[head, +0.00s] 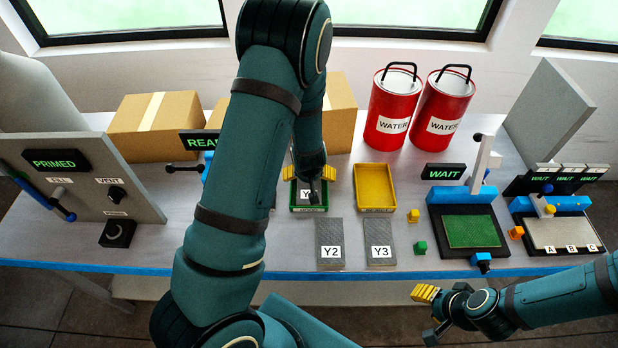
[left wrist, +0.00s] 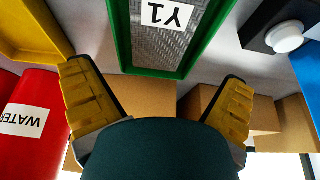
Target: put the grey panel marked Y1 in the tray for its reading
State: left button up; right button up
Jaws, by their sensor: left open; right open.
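The grey panel marked Y1 (head: 306,190) lies in the green tray (head: 309,209), partly hidden by my left gripper (head: 310,173). In the left wrist view the Y1 panel (left wrist: 148,38) lies flat inside the green tray's rim (left wrist: 152,73). My left gripper (left wrist: 160,100) is open and empty, above the tray and apart from the panel. A yellow tray (head: 374,207) stands empty to the right of the green one. My right gripper (head: 428,314) is open and empty, off the table's front edge at lower right.
Panels Y2 (head: 328,233) and Y3 (head: 378,232) lie in front of the trays. A display reading starting "REA" (head: 197,140) is partly hidden by my left arm. Red WATER cans (head: 391,108), boxes (head: 152,128) and a device reading PRIMED (head: 80,175) stand around. WAIT stations (head: 443,172) are right.

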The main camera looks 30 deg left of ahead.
pick_arm(q)
jog(key=p+v, duration=0.2)
jog(key=v, duration=0.6)
jog(key=s+d+f+h, duration=0.1)
jog(key=s+d+f, duration=0.1)
jog(key=s+d+f+m+g, duration=0.1)
jog(key=s+d+f, duration=0.1)
jog(key=d+f, duration=0.1)
jog(key=s+d+f+m+h, duration=0.1)
jog(key=s+d+f, duration=0.1)
jog(key=d, duration=0.1)
jog(key=shift+s+d+f+h, duration=0.25)
jog(key=shift+h, duration=0.05)
jog(key=s+d+h, duration=0.1)
jog(key=d, duration=0.2)
jog(key=s+d+m+h, duration=0.1)
jog(key=s+d, duration=0.1)
jog(key=d, duration=0.1)
jog(key=s+d+f+m+h, duration=0.1)
jog(key=s+d, duration=0.1)
jog(key=d, duration=0.1)
jog(key=shift+s+d+f+g, duration=0.1)
jog(key=shift+d+g, duration=0.3)
jog(key=shift+s+d+h, duration=0.1)
jog(key=shift+d+h, duration=0.3)
jog(key=shift+s, duration=0.1)
